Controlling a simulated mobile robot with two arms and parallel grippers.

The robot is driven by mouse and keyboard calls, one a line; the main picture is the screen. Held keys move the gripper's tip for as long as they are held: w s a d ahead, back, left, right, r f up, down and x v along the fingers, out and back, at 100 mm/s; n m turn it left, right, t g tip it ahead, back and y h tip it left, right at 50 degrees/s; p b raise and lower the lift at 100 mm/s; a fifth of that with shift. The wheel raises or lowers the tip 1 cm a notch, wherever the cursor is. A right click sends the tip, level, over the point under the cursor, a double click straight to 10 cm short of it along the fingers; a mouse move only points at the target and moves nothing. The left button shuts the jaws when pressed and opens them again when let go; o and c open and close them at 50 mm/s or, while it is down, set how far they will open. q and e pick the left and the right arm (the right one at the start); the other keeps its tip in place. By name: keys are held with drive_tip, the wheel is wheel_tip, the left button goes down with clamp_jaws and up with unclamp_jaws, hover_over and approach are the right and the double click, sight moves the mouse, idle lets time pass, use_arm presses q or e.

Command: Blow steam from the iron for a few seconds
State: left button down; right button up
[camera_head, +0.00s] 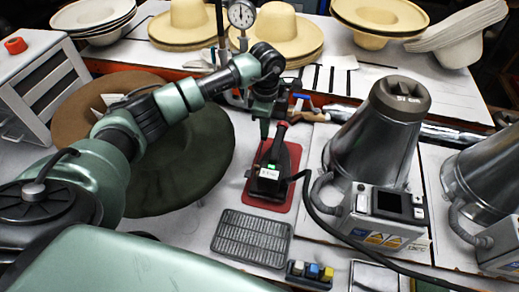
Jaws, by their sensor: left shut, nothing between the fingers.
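The iron (268,180) is dark with a small green-lit display. It rests on a red pad (285,200) near the middle of the table, with its handle toward the back. My left arm reaches in from the left, and my left gripper (265,133) points down at the back of the iron, beside the handle's red end. It is shut and empty; I cannot tell whether it touches the handle. No steam shows around the iron. My right gripper is out of view.
A metal cone-shaped steamer (375,135) with a control box stands right of the iron, its cable passing close by. A grey grid tray (251,238) lies in front. A dark green hat brim (190,165) lies left. Straw hats (278,30) line the back.

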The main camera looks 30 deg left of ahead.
use_arm(q)
drive_tip(key=shift+f+b, duration=0.35)
drive_tip(key=shift+f, duration=0.15)
drive_tip(key=shift+r+p, duration=0.55)
drive_tip(key=shift+r, duration=0.35)
drive_tip(key=shift+r+p, duration=1.35)
drive_tip(key=shift+r, duration=1.3)
